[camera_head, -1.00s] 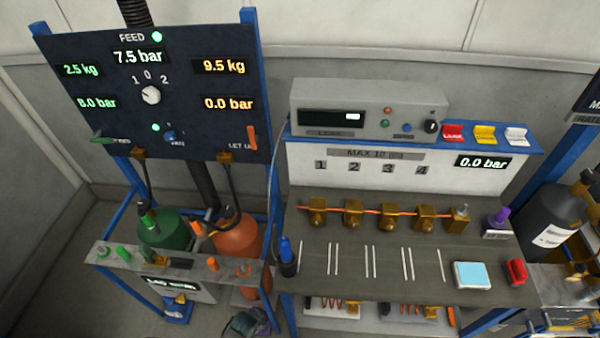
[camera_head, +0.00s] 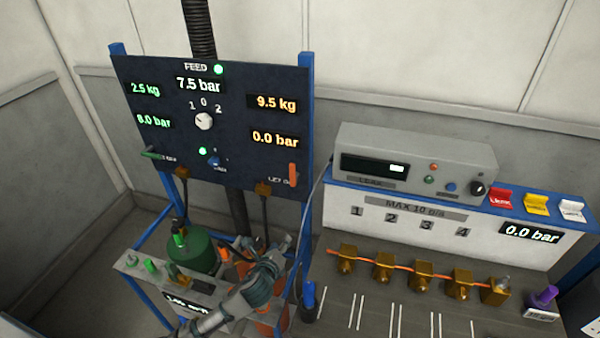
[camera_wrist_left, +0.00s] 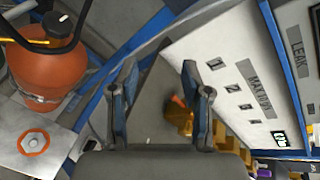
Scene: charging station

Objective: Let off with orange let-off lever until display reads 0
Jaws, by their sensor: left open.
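The orange let-off lever (camera_head: 292,175) hangs upright at the lower right corner of the dark panel (camera_head: 245,160), beside the partly legible "LET" label. The orange display (camera_head: 275,138) above it reads 0.0 bar, and the orange one (camera_head: 277,103) above that reads 9.5 kg. My left gripper (camera_head: 284,243) is below the lever and apart from it, in front of the lower frame. In the left wrist view its two fingers (camera_wrist_left: 160,82) are spread with nothing between them. The lever is not clear in that view. My right gripper is not in view.
A green cylinder (camera_head: 192,249) stands behind the small shelf. An orange cylinder (camera_wrist_left: 48,65) is left of my fingers in the wrist view. The bench (camera_head: 405,318) with brass fittings lies right; its display (camera_head: 531,232) reads 0.0 bar. Blue posts (camera_head: 306,120) edge the panel.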

